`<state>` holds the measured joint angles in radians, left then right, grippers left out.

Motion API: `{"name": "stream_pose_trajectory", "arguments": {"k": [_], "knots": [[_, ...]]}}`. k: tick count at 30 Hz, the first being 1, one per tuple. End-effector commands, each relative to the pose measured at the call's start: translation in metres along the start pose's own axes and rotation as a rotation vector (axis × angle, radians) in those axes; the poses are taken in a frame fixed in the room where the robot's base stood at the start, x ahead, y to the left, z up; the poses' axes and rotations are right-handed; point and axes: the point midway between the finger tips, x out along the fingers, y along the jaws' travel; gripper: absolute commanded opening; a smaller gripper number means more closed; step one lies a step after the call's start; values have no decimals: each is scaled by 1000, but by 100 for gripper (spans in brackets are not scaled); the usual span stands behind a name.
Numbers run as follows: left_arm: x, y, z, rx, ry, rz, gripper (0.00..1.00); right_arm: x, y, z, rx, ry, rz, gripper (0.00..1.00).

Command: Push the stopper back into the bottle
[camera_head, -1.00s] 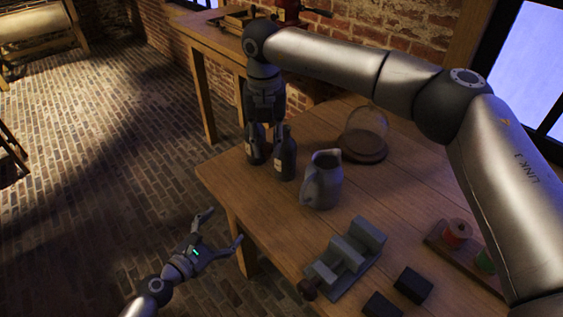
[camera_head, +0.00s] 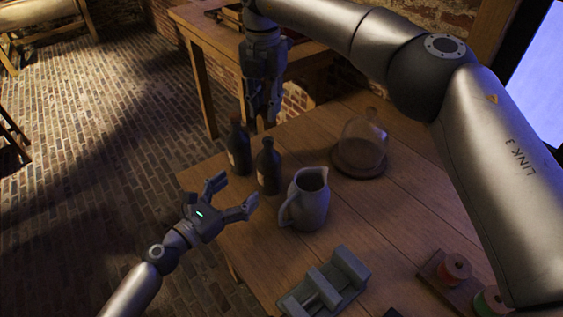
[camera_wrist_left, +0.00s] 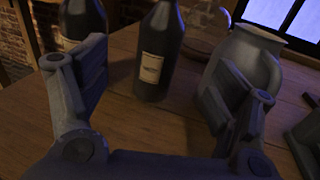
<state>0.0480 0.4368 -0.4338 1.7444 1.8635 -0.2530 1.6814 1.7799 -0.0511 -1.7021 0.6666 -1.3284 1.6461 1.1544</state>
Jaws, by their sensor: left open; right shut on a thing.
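Two dark bottles with pale labels stand upright near the table's far left corner: the left bottle (camera_head: 239,150) and the right bottle (camera_head: 268,170). The left wrist view shows the left bottle (camera_wrist_left: 82,22) partly and the right bottle (camera_wrist_left: 158,55) with its top cut off. My left gripper (camera_head: 237,190) is open and empty, in front of the right bottle and apart from it. My right gripper (camera_head: 262,120) points down, just behind and above the bottles. It is shut on the stopper, which is mostly hidden between the fingers.
A grey jug (camera_head: 307,200) stands right of the bottles. A glass dome on a round base (camera_head: 358,160) is behind it. A grey block stand (camera_head: 327,285) and a spool rack (camera_head: 450,285) are nearer. The table's left edge runs beside my left gripper.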

Motion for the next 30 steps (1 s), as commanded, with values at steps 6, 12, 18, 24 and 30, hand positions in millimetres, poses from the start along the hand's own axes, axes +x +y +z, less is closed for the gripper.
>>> {"name": "stream_pose_trajectory", "arguments": {"k": [6, 12, 18, 24, 30], "knots": [[0, -1, 4, -16, -8, -4, 84, -2, 1, 0, 19, -1, 0, 16], [0, -1, 4, -15, -7, -4, 84, -2, 1, 1, 19, -1, 0, 16], [9, -1, 4, -15, -9, -3, 84, -2, 1, 1, 19, 0, 0, 16], [39, -1, 5, -14, -10, -4, 84, -2, 1, 1, 18, 0, 0, 16], [78, -1, 5, -16, -10, -3, 84, -2, 1, 1, 18, 0, 0, 16]]}}
